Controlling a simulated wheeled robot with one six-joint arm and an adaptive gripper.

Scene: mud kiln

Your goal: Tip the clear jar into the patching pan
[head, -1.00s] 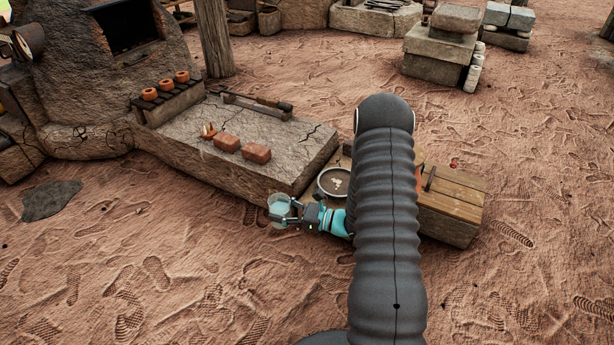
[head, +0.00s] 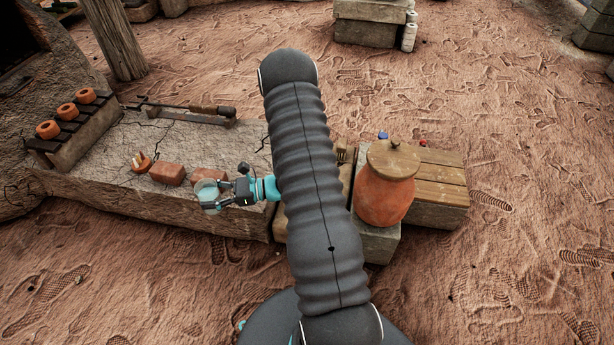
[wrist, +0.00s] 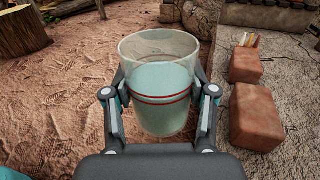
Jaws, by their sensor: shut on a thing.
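The clear jar (wrist: 160,85) stands upright between the fingers of my gripper (wrist: 162,98) in the wrist view. It has red bands and pale contents that fill much of it. In the head view my gripper (head: 226,193) is shut on the jar (head: 207,194), held near the front edge of the stone slab. The patching pan is not visible now; my arm covers the area beside the slab in the head view.
The cracked slab (head: 130,205) bears bricks (head: 167,174) and a long-handled tool (head: 190,110). Orange rings (head: 67,110) sit on a rack at left. A lidded clay pot (head: 384,195) stands right of my arm, near a wooden-topped bench (head: 440,180). Sandy ground lies open in front.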

